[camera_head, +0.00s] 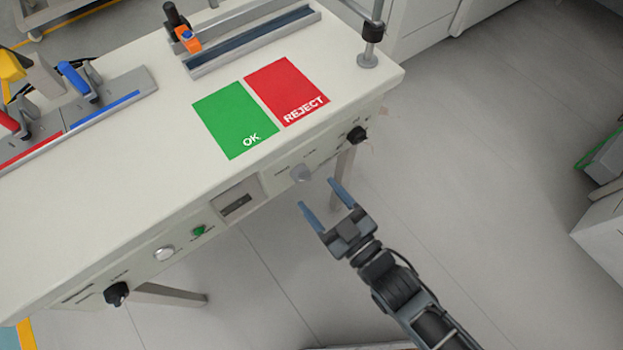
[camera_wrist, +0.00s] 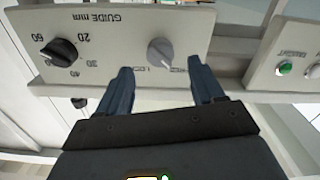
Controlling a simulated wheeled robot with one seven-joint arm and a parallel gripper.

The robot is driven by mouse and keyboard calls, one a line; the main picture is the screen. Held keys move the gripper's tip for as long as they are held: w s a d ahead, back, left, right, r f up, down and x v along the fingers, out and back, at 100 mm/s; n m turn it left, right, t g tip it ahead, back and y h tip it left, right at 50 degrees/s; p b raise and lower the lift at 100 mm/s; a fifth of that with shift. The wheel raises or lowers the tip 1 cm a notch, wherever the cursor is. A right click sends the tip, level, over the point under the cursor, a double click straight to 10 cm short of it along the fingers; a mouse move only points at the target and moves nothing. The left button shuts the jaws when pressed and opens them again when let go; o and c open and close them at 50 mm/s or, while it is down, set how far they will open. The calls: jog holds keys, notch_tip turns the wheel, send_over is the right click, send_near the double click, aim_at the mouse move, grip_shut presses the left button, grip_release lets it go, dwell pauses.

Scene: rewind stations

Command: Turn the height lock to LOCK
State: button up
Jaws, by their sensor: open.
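A grey knob (camera_head: 301,173) sits on the front panel of the bench, below the red REJECT mat. It also shows in the wrist view (camera_wrist: 160,53), where an upside-down label beside it appears to read LOCK, partly hidden by a finger. A light pointer mark on the knob slants toward the lower right in that view. My gripper (camera_head: 322,195) is open and empty in front of the panel. In the wrist view its two fingers (camera_wrist: 160,85) point at the panel on either side of the knob, apart from it.
A black GUIDE mm dial (camera_wrist: 60,51) sits beside the grey knob. A green button (camera_head: 198,231), a white button (camera_head: 165,253) and another black knob (camera_head: 117,293) lie further left on the panel. The green OK mat (camera_head: 232,118) lies on the bench top.

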aim_at(302, 175)
jog(key=shift+x, duration=2.5)
jog(key=c, duration=1.1)
jog(key=shift+o, duration=0.2)
